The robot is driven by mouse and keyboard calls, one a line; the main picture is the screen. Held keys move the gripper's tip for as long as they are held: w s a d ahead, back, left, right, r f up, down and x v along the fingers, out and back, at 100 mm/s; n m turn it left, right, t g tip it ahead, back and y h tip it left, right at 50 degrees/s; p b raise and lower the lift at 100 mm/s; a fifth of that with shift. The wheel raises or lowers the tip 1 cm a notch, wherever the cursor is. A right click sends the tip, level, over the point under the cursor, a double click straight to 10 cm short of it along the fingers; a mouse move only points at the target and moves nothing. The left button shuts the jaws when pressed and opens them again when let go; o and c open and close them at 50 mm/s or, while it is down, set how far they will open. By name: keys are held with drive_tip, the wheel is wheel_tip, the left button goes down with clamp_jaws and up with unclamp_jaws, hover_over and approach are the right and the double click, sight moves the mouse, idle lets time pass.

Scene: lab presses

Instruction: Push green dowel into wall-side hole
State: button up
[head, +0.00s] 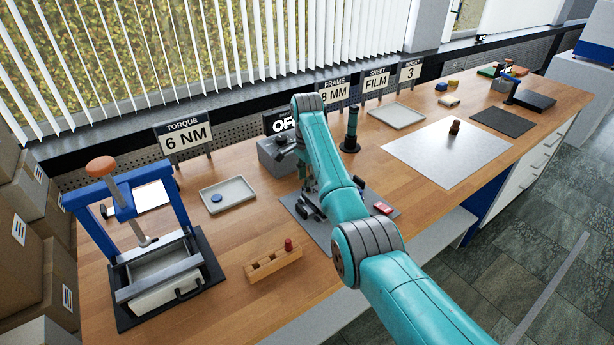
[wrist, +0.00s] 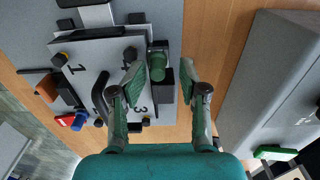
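In the wrist view a green dowel (wrist: 158,66) stands at the edge of a grey fixture plate (wrist: 88,75) marked with numbers. A dark block or slot surrounds it; I cannot tell how deep it sits. My gripper (wrist: 160,74) is open, its two green fingers on either side of the dowel. The left finger is close to the dowel, and a gap shows on the right. I cannot tell whether the left finger touches it. No wall-side hole can be made out clearly. In the head view my arm hides the dowel and most of the fixture.
The fixture carries a black handle (wrist: 100,97), several dark knobs and a red-and-blue part (wrist: 72,121). A grey box (wrist: 270,85) stands to the right in the wrist view. A blue press (head: 130,205), wooden block (head: 273,264) and tray (head: 228,194) stand left of my arm.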

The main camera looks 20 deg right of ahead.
idle(0.3)
drive_tip(key=shift+r, duration=3.7)
